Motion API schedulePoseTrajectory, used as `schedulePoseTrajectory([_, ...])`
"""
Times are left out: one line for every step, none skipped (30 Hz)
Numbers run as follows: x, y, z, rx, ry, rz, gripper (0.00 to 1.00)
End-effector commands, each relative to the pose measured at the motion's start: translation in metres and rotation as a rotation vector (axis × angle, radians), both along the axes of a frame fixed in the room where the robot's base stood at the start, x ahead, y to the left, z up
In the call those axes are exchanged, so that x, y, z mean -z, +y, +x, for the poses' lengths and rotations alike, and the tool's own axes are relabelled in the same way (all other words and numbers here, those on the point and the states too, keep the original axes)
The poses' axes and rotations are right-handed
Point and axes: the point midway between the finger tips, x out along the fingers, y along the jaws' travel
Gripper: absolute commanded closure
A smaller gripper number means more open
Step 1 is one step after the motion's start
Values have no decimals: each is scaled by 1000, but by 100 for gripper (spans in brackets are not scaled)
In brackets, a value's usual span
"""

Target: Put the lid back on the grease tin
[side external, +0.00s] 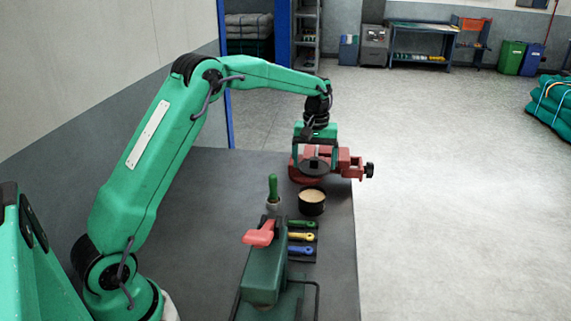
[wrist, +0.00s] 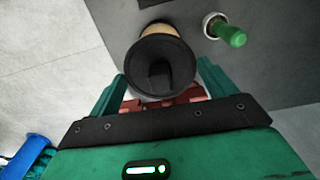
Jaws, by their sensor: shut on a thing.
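The grease tin (side external: 312,207) is a black round tin standing open on the table, with tan grease showing inside. My gripper (side external: 315,158) is shut on the lid (side external: 316,167), a dark disc with a knob, and holds it above the table, beyond the tin and apart from it. In the wrist view the lid (wrist: 143,67) sits between the fingers of my gripper (wrist: 160,82), its knob toward the camera. It covers part of the tin there; a strip of the tan grease (wrist: 155,32) shows past its edge.
A red vise (side external: 345,160) stands just behind my gripper at the table's right edge. A green-handled tool (side external: 273,187) stands in a small holder left of the tin. Several coloured-handled tools (side external: 301,237) and a green device with a red lever (side external: 262,280) are in front. The table's left is clear.

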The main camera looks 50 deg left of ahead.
Motion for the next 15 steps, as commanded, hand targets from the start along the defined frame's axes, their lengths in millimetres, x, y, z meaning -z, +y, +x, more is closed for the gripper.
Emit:
schedulePoseTrajectory([6, 0, -1, 0, 4, -1, 39])
schedulePoseTrajectory([9, 0, 0, 0, 2, -1, 39])
schedulePoseTrajectory([11, 0, 0, 0, 1, 0, 39])
schedulePoseTrajectory([13, 0, 0, 0, 1, 0, 39])
schedulePoseTrajectory([14, 0, 0, 0, 1, 0, 39])
schedulePoseTrajectory([15, 0, 0, 0, 1, -1, 39])
schedulePoseTrajectory([15, 0, 0, 0, 0, 0, 39])
schedulePoseTrajectory([16, 0, 0, 0, 0, 0, 39])
schedulePoseTrajectory([16, 0, 0, 0, 0, 0, 39])
schedulePoseTrajectory([16, 0, 0, 0, 0, 0, 39])
schedulePoseTrajectory([16, 0, 0, 0, 0, 0, 39])
schedulePoseTrajectory([16, 0, 0, 0, 0, 0, 39])
schedulePoseTrajectory([16, 0, 0, 0, 0, 0, 39])
schedulePoseTrajectory([17, 0, 0, 0, 0, 0, 39])
schedulePoseTrajectory([17, 0, 0, 0, 0, 0, 39])
